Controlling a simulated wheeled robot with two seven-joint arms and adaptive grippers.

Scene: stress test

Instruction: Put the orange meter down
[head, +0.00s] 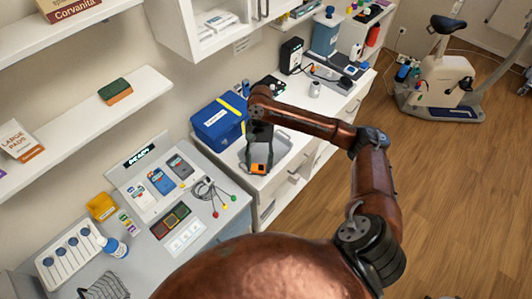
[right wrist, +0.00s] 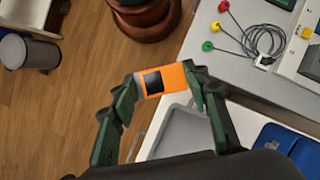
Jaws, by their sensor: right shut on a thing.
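The orange meter (right wrist: 165,80), a small orange block with a dark square screen, is held between the two fingers of my right gripper (right wrist: 163,88) in the right wrist view. In the head view the orange meter (head: 259,168) shows below the right gripper (head: 260,150), over the grey tray (head: 282,150) on the white counter. The tray (right wrist: 178,135) shows below and behind the meter in the right wrist view. I cannot tell whether the meter touches the tray. My left gripper is not in view.
A blue box (head: 218,125) with a yellow strip stands left of the tray. Coloured leads (head: 212,192) lie on the grey desk in front. A shelf (head: 85,125) juts out above.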

